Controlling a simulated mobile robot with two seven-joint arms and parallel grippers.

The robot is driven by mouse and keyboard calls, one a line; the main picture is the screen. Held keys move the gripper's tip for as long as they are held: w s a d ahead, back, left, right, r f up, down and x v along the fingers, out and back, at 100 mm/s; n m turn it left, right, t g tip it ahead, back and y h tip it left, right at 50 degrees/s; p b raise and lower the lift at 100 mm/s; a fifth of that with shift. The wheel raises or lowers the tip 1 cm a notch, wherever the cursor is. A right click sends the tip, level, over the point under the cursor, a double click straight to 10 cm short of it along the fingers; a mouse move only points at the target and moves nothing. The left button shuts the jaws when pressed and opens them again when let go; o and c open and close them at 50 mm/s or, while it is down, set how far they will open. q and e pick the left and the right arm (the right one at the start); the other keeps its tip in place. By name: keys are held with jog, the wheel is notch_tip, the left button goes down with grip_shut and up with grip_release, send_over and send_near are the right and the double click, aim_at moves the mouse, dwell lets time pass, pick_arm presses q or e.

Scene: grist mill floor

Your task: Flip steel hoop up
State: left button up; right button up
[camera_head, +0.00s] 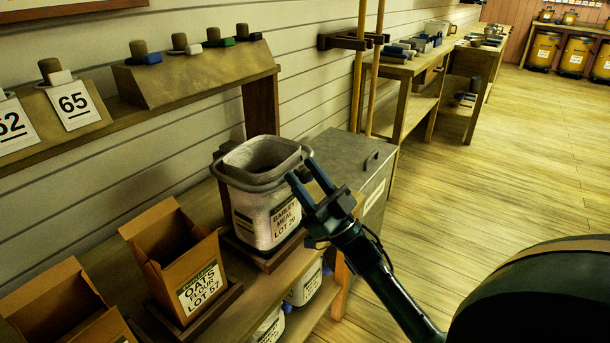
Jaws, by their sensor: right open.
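A pale bin (265,215) labelled "BARLEY MEAL LOT 29" stands upright on a wooden base on the bench, open at the top. A grey steel hoop (232,179) lies down along the bin's upper rim; its far part is hard to tell from the rim. My right gripper (305,172) is open and empty at the right side of the bin, by the rim corner. Its fingertips point up and left toward the hoop; whether they touch it I cannot tell. My left gripper is out of view.
An open cardboard box of oats flour (180,258) stands left of the bin, with another box (60,305) beyond it. A grey lidded chest (350,160) stands behind my right gripper. A shelf with sample blocks (195,75) runs above.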

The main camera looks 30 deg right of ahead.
jog(key=shift+w+a+r, duration=0.1)
jog(key=shift+w+r, duration=0.05)
grip_shut()
dwell(0.5)
